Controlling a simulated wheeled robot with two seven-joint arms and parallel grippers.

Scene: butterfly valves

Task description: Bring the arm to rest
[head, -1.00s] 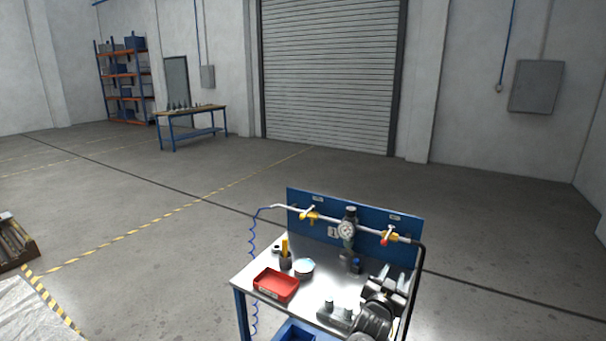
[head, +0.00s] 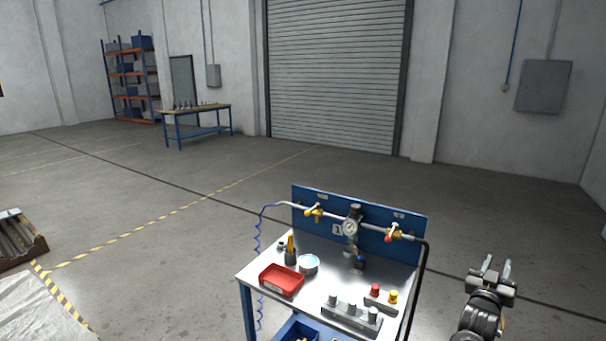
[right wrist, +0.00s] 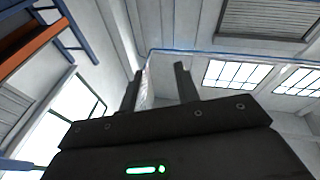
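My right gripper (head: 491,268) is to the right of the workbench, clear of it, with its two fingers apart and nothing between them. In the right wrist view its fingers (right wrist: 160,88) are spread, pointing up toward the ceiling and windows. My left gripper is not in view. The steel-topped workbench (head: 255,262) carries a blue panel (head: 372,218) with a pipe, a round gauge (head: 350,228), a yellow-handled valve (head: 314,212) on the left and a red-and-yellow valve (head: 393,232) on the right.
On the bench are a red tray (head: 281,280), a round tin (head: 309,264), a cup with yellow tools (head: 290,252), and a grey block with cylinders (head: 351,312). Red and yellow buttons (head: 382,294) sit near the right edge. Open floor lies right of the bench.

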